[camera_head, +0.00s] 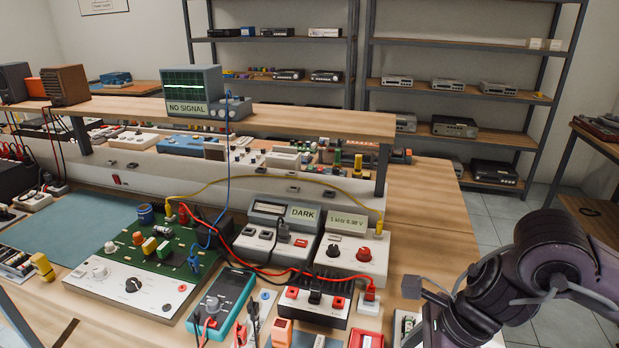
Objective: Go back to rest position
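My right arm (560,262), dark and ribbed with a grey cable, comes in from the lower right. It bends down over the right front of the bench, and its lower end is cut off by the bottom edge of the picture. The fingers of my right gripper do not show. My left gripper is not in view. The task names no object.
The wooden bench (430,215) holds a green circuit board (165,250), a teal multimeter (222,303), bench meters (350,252) and loose leads. An oscilloscope (192,92) reads "NO SIGNAL" on the raised shelf. Metal racks (455,88) stand behind. Floor (500,205) shows at right.

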